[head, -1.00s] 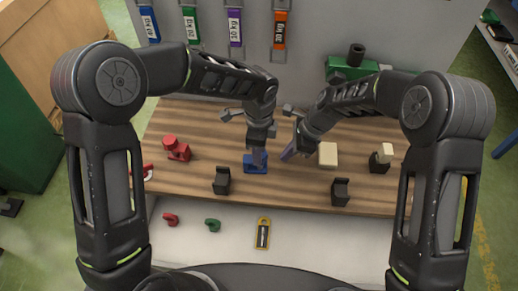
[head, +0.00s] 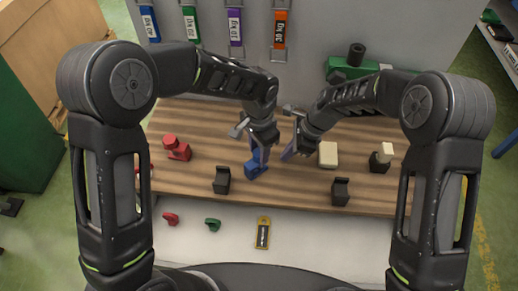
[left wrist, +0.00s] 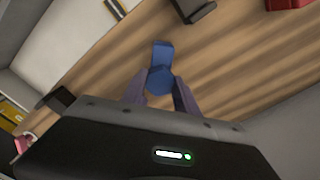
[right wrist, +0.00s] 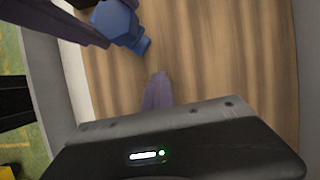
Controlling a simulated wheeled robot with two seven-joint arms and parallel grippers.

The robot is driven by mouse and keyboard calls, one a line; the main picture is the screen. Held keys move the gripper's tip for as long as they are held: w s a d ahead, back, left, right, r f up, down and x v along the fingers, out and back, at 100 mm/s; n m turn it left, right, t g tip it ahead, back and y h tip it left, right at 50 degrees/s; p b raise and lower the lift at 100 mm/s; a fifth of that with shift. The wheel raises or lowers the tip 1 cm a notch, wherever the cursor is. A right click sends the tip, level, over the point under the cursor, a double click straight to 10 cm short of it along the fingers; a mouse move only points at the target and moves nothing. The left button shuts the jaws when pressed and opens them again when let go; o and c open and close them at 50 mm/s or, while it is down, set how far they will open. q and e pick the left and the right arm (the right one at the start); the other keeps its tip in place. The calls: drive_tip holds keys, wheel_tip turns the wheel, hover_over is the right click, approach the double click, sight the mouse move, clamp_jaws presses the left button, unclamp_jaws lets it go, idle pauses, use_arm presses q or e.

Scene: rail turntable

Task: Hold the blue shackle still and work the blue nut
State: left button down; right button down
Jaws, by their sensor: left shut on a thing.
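The blue shackle (head: 250,172) sits on the wooden board near its front middle, turned askew. It shows as a blue block in the left wrist view (left wrist: 162,50). The blue nut (left wrist: 160,80) is a six-sided piece at the shackle's near end, between my left fingers. My left gripper (head: 258,155) reaches down from above and is shut on the nut. The blue parts also show at the top left of the right wrist view, beside a left finger. My right gripper (head: 289,152) is shut and empty, its fingertips together (right wrist: 157,90), to the right of the shackle and apart from it.
Black brackets (head: 222,180) (head: 340,192) stand at the board's front edge. A red shackle (head: 177,149) is at left, a cream block (head: 328,155) right of my right gripper. A yellow-black tag (head: 263,232) lies in front. Bare wood lies between the shackle and the cream block.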

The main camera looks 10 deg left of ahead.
use_arm(q)
drive_tip(key=n, duration=0.3)
drive_tip(key=shift+n, duration=1)
drive_tip(key=n, duration=0.4)
drive_tip(key=shift+s+d, duration=0.1)
drive_tip(key=c, duration=0.9)
unclamp_jaws()
drive_tip(key=shift+o, duration=0.7)
drive_tip(key=shift+r, duration=0.1)
drive_tip(key=shift+r, duration=1.95)
